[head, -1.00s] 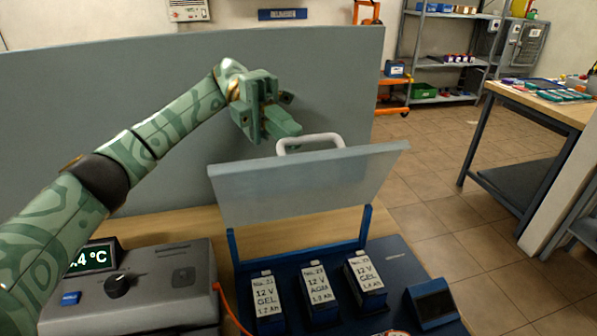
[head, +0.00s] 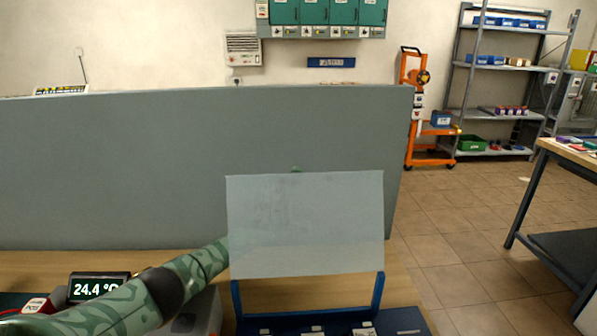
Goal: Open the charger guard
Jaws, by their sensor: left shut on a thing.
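The charger guard (head: 305,225) is a pale grey panel on a blue frame (head: 380,292). It stands raised above the charger (head: 400,320), its broad face toward me. My left arm comes in from the lower left and passes behind the panel. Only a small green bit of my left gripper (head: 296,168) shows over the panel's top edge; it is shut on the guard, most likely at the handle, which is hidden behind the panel. The tops of several batteries (head: 312,331) show at the bottom edge. My right gripper is out of view.
A grey partition (head: 150,170) stands behind the bench. A device with a 24.4 °C display (head: 98,287) sits at the left, partly behind my arm. The floor to the right is clear, with an orange trolley (head: 430,130) and shelves beyond.

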